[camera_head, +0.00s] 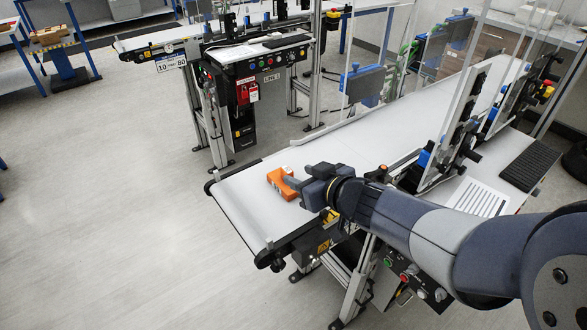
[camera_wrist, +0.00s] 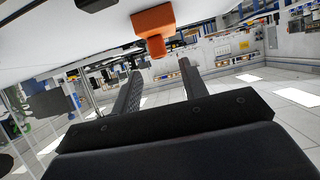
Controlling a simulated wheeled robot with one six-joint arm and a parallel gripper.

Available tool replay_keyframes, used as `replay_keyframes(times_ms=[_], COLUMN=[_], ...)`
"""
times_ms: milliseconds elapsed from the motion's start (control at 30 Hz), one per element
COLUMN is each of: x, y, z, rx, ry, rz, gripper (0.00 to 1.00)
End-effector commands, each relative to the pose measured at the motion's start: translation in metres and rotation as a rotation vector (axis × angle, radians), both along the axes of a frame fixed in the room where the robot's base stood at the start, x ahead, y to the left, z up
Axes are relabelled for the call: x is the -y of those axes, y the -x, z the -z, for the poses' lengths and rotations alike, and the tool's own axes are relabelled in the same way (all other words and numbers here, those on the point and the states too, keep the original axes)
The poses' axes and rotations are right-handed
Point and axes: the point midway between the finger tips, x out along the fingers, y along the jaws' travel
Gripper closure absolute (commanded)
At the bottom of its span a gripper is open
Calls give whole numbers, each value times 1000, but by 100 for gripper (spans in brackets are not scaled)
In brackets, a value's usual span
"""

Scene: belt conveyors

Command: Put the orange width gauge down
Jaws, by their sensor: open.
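The orange width gauge (camera_head: 280,181) lies on the white belt near the conveyor's left end. In the wrist view, the gauge (camera_wrist: 154,24) shows at the top centre, beyond the fingertips, with its narrower part pointing towards my gripper. My gripper (camera_head: 293,184) is just to the right of the gauge in the head view, low over the belt. In the wrist view, my gripper (camera_wrist: 161,82) has its two dark fingers spread, with nothing between them. The gauge's far side and underside are hidden.
The white conveyor belt (camera_head: 240,202) is clear around the gauge, and its end roller is at the left. Clear upright panels and sensor mounts (camera_head: 455,130) stand along the belt's right side. A control box (camera_head: 412,278) hangs below. A second conveyor (camera_head: 240,52) stands behind; open floor lies left.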

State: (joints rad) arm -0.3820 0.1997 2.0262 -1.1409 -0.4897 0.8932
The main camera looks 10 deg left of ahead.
Motion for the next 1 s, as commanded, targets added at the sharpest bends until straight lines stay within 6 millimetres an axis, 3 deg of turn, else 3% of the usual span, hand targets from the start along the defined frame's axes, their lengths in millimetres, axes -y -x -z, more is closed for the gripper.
replay_keyframes(times_ms=[200,400,1000], x=[31,47,51], y=[26,40,44], z=[-21,-28,-28], rx=[2,1,0], ry=[-1,0,0], rz=[3,2,0], gripper=[58,58,58])
